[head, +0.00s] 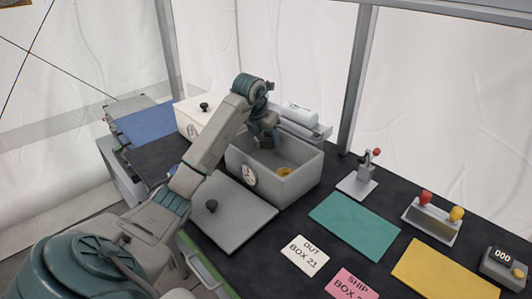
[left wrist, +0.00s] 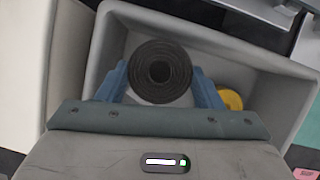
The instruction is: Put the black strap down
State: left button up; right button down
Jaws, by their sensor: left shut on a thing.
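The black strap (left wrist: 160,92) is a tight round roll in the left wrist view, seen end-on between the blue fingers of my left gripper (head: 268,140). The gripper is shut on it. Both are over the open grey box (head: 292,190), whose walls surround them in the left wrist view. A yellow thing (head: 284,171) lies on the box floor to the right of the gripper; it also shows in the left wrist view (left wrist: 231,99). In the head view the strap is mostly hidden by the gripper, and its height above the floor is unclear. My right gripper is out of view.
A grey lid (head: 235,222) with a dark knob lies in front of the box. A closed white box (head: 190,120) stands to its left. A white cylinder (head: 299,113) lies behind. Green (head: 353,224) and yellow (head: 440,272) mats and a small lever stand (head: 358,183) are to the right.

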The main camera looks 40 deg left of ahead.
aim_at(265, 162)
pick_arm(q)
notch_tip(265, 162, down, 2)
jog(key=shift+s+f, duration=0.15)
jog(key=shift+f, duration=0.1)
notch_tip(265, 162, down, 3)
jog(key=shift+f+p, duration=0.1)
jog(key=shift+p, duration=0.45)
jog(key=shift+f, duration=0.35)
jog(key=shift+f, duration=0.15)
jog(key=o, duration=1.1)
